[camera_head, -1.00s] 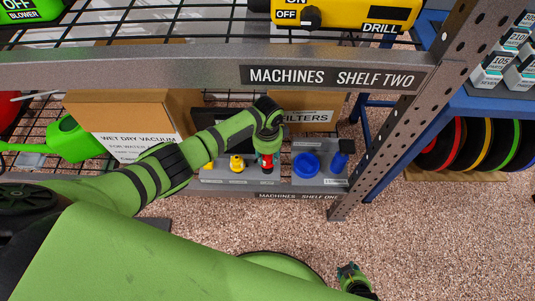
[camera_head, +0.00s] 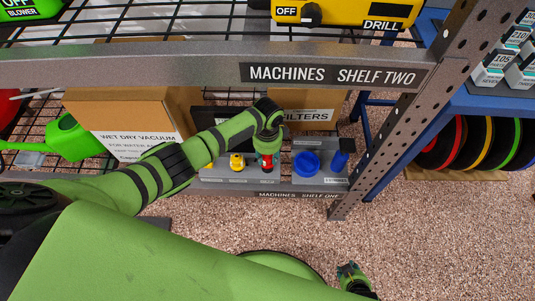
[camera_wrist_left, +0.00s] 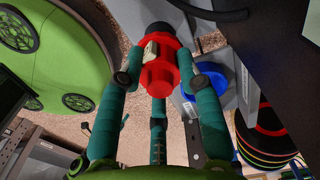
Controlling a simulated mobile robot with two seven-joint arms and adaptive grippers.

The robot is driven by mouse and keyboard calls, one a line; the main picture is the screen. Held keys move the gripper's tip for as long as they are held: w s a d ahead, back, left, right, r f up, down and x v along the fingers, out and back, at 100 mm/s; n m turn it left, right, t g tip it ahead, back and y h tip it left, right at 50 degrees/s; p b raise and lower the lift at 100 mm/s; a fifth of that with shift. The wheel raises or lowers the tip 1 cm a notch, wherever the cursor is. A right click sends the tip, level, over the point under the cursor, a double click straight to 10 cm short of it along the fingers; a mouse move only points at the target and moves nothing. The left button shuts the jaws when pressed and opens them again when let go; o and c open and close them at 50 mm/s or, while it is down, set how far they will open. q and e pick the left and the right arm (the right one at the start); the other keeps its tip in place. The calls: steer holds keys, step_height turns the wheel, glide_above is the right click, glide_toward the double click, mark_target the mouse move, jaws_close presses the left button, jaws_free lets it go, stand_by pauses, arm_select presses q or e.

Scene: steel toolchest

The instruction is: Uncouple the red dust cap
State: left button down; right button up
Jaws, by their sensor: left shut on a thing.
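The red dust cap (camera_wrist_left: 158,72) sits between the teal fingers of my left gripper (camera_wrist_left: 162,80) in the left wrist view, and the fingers are shut on it. A black round end shows just beyond the red part. In the head view the red cap (camera_head: 267,162) shows at the grey fitting block (camera_head: 240,178) on the lower shelf, directly below my left wrist, which hides part of it. I cannot tell whether the cap is apart from its fitting. My right gripper (camera_head: 352,277) shows small at the bottom, away from the shelf; its fingers are unclear.
A yellow fitting (camera_head: 237,162) stands just left of the red cap, and a blue round part (camera_head: 306,164) to its right. A cardboard vacuum box (camera_head: 125,115) is behind my arm. The shelf-two beam (camera_head: 150,68) runs above, with a steel post (camera_head: 385,150) at right.

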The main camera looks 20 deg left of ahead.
arm_select(q)
steer(key=shift+f+b, duration=0.65)
steer(key=shift+f, duration=0.4)
steer(key=c, duration=0.8)
jaws_free()
steer(key=shift+o, duration=0.2)
step_height(320, 180, up, 12)
steer(key=shift+r, duration=0.1)
steer(key=shift+s, duration=0.1)
